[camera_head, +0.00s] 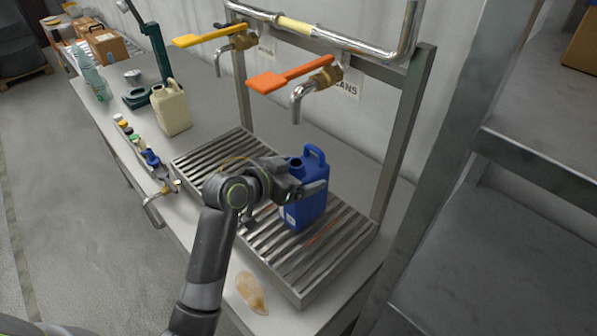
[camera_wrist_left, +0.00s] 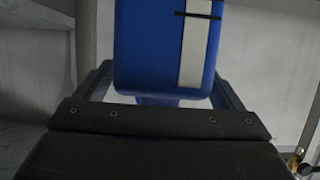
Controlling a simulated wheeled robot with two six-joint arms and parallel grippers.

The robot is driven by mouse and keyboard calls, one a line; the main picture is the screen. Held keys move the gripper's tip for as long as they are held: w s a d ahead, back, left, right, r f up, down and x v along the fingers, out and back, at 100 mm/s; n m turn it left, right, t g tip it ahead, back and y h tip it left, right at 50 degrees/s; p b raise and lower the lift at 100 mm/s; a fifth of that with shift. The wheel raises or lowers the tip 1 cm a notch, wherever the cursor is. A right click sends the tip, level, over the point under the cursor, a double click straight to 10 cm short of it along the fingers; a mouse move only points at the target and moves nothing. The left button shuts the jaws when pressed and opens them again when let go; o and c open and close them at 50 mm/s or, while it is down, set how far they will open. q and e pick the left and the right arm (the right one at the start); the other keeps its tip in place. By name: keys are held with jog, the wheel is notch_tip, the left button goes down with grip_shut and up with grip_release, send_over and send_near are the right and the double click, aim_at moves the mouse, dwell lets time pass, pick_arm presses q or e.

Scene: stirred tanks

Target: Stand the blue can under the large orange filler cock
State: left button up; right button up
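The blue can (camera_head: 307,205) stands upright at the right part of the slatted drip grate, its base on or very close to the slats. The large orange filler cock (camera_head: 297,80) is on the pipe above, and its spout hangs over the can's neck in the head view. My left gripper (camera_head: 304,187) has its fingers on both sides of the can and looks closed on it. In the left wrist view the can (camera_wrist_left: 150,45), with a pale stripe, fills the space between the fingers (camera_wrist_left: 165,92). My right gripper is not in view.
A yellow cock (camera_head: 205,38) is left of the orange one. The grate (camera_head: 265,240) has free room left of the can. A cream can (camera_head: 171,108) and small coloured-capped items stand farther left. A tan object (camera_head: 251,292) lies at the front edge. Metal posts flank the grate.

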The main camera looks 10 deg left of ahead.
pick_arm(q)
jog(key=shift+a+r, duration=0.1)
jog(key=shift+r, duration=0.05)
jog(key=b+v, duration=0.1)
jog(key=v, duration=1.1)
dwell(0.3)
